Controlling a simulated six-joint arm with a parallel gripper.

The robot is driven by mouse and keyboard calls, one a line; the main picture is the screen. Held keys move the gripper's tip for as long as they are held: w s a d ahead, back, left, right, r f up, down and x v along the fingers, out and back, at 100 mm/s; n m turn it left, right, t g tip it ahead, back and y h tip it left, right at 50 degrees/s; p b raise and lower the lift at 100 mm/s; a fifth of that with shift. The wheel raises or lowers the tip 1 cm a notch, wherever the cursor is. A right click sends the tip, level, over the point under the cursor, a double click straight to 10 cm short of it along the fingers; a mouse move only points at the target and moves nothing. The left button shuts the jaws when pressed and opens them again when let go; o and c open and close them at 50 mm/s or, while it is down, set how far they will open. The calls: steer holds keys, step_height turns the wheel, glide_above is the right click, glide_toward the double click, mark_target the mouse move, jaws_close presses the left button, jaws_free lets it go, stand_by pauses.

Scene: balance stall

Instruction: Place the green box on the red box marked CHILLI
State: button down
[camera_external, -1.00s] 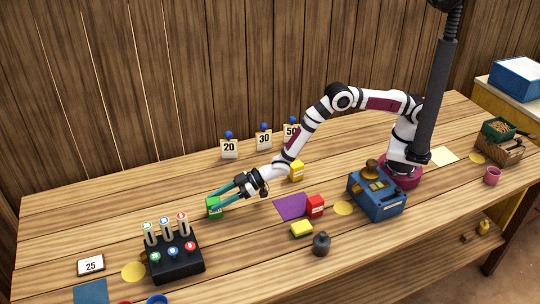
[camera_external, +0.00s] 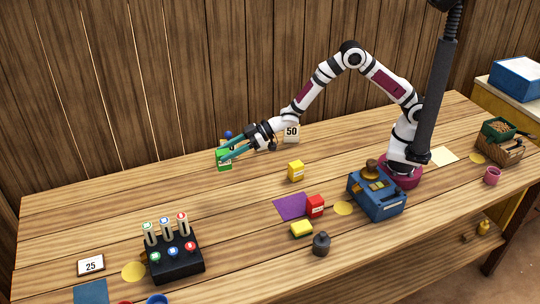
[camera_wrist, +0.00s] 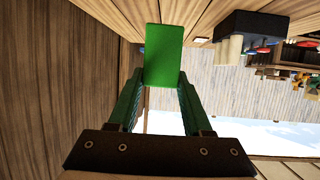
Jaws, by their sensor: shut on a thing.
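The green box (camera_external: 223,160) is held between the fingers of my gripper (camera_external: 230,153), raised above the table toward the back in the external view. In the wrist view the green box (camera_wrist: 164,55) sits between the two green fingertips (camera_wrist: 164,84). The red box (camera_external: 315,206) stands on the table to the right and nearer the front, beside a purple mat (camera_external: 291,207). Its top is bare. Its label is too small to read.
A yellow box (camera_external: 296,171) stands behind the red box. A yellow sponge-like block (camera_external: 301,229) and a dark weight (camera_external: 321,244) are in front. A blue scale-like device (camera_external: 378,195) is to the right. A black rack (camera_external: 175,257) stands at front left. A "50" card (camera_external: 291,133) stands at the back.

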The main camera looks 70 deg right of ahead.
steer(key=shift+d+r, duration=0.25)
steer(key=shift+r, duration=0.15)
steer(key=s+d+r+n+g+y, duration=0.1)
steer(key=s+d+r+n+g, duration=0.1)
steer(key=s+d+n+g, duration=0.45)
steer(key=s+d+r+n+g+y, duration=0.2)
steer(key=s+n+g, duration=0.15)
steer(key=s, duration=0.65)
steer(key=s+d+r+n+g+y, duration=0.15)
steer(key=s+d+n+g, duration=0.3)
steer(key=s, duration=0.45)
steer(key=g, duration=0.1)
glide_above(315, 195)
step_height(315, 195, down, 6)
steer(key=shift+h, duration=0.35)
step_height(315, 195, down, 4)
steer(key=shift+a+f, duration=0.1)
steer(key=shift+f, duration=0.05)
steer(key=shift+f, duration=0.2)
